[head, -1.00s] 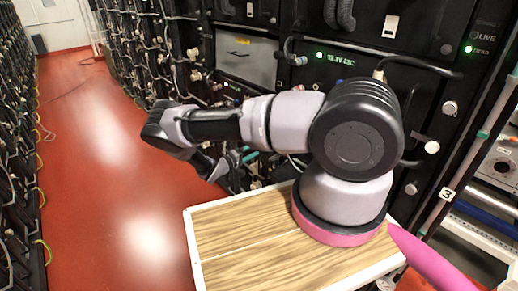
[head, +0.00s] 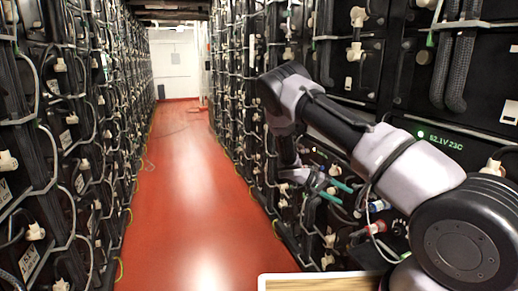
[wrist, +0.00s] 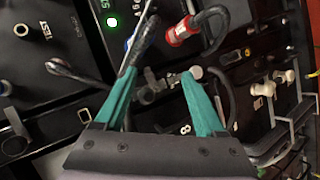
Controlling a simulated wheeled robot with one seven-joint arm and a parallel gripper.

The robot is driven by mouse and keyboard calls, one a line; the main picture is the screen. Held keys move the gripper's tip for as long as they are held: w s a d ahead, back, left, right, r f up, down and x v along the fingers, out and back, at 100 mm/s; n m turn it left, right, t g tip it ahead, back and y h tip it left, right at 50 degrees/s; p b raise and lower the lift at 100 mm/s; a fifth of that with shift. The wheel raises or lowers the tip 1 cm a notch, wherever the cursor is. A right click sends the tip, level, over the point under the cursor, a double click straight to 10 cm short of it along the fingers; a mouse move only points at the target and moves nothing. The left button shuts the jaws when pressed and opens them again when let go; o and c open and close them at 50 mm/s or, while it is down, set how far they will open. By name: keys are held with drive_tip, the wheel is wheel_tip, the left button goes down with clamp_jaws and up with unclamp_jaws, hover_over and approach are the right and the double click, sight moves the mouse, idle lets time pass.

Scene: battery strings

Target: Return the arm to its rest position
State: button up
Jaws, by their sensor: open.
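My arm (head: 410,175) reaches out from the lower right of the head view toward the right-hand battery racks, then bends down at the wrist. My gripper (head: 340,192) has teal fingers and hangs low in front of the rack. In the wrist view my gripper (wrist: 160,74) is open, with its two teal fingers spread and nothing held between them. A black cable and dark rack fronts lie behind the fingers. Depth between the fingertips and the rack is hard to tell.
A red connector (wrist: 180,34) on a black cable shows just beyond the fingers. Battery racks (head: 60,150) line both sides of a red-floored aisle (head: 190,200), which is clear except for a thin cable far back. A wood-topped surface (head: 320,284) shows at the bottom.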

drive_tip(key=s+a+r+m+t+y, duration=0.1)
drive_tip(key=s+r+y, duration=0.3)
drive_tip(key=r, duration=0.6)
drive_tip(key=s+a+r+y, duration=0.1)
drive_tip(key=s+r+y, duration=0.3)
drive_tip(key=r, duration=0.6)
drive_tip(key=s+a+r+m+t+y, duration=0.1)
drive_tip(key=s+r+y, duration=0.3)
drive_tip(key=r, duration=0.6)
drive_tip(key=s+a+r+t+y, duration=0.1)
drive_tip(key=s+a+r+t, duration=0.1)
drive_tip(key=s+r, duration=0.4)
drive_tip(key=s+a+r+n+t+y, duration=0.1)
drive_tip(key=s+r+t, duration=0.3)
drive_tip(key=s, duration=0.8)
wheel_tip(320, 180, up, 2)
drive_tip(key=shift+s+a+r+n+y, duration=0.2)
drive_tip(key=shift+s+a+n+y, duration=0.1)
drive_tip(key=shift+a, duration=0.2)
drive_tip(key=shift+w, duration=0.1)
